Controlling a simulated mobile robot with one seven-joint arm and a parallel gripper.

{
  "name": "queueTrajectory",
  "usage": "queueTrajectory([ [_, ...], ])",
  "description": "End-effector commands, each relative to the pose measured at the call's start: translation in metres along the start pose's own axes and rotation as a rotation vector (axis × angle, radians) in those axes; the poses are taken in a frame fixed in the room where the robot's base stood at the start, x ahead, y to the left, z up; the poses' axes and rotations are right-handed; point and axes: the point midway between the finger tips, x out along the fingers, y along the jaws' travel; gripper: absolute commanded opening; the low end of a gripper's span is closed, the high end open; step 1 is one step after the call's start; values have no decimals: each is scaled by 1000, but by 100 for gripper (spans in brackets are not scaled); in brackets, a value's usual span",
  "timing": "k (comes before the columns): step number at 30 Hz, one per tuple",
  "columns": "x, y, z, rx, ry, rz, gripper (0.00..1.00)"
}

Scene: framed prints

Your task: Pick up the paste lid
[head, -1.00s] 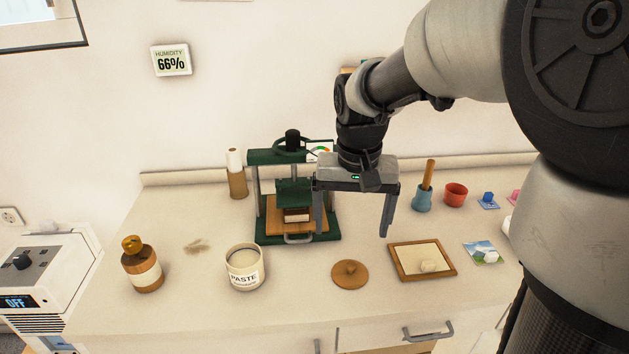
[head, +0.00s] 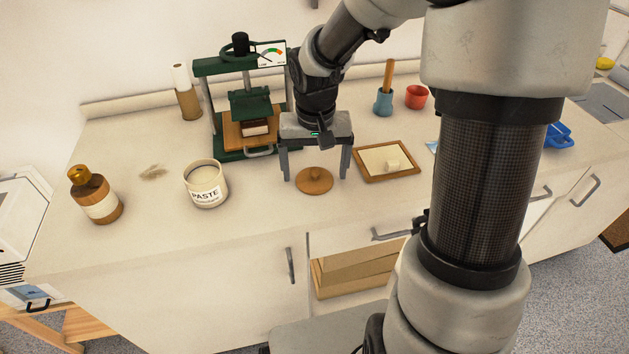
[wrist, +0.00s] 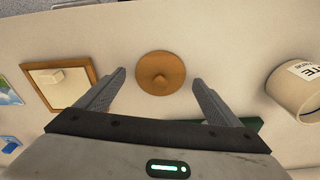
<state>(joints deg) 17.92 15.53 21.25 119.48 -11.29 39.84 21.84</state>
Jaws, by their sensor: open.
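I cannot tell the exact height of the fingertips. The white paste jar (head: 206,184) stands uncovered to the left of the lid.
A green press (head: 238,100) stands behind the jar and my gripper. A wood-framed panel (head: 388,162) with a small white block (head: 392,165) lies right of the lid. A brown bottle (head: 97,195) stands far left. The counter in front of the lid is clear.

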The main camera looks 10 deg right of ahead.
Motion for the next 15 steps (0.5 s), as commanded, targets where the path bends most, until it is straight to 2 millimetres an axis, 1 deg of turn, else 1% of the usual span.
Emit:
queueTrajectory([
  [1,6,0,0,0,-1,-1,87],
  [2,7,0,0,0,0,-1,87],
  [7,6,0,0,0,1,-1,87],
  [8,6,0,0,0,1,0,85],
  [15,6,0,0,0,1,0,45],
])
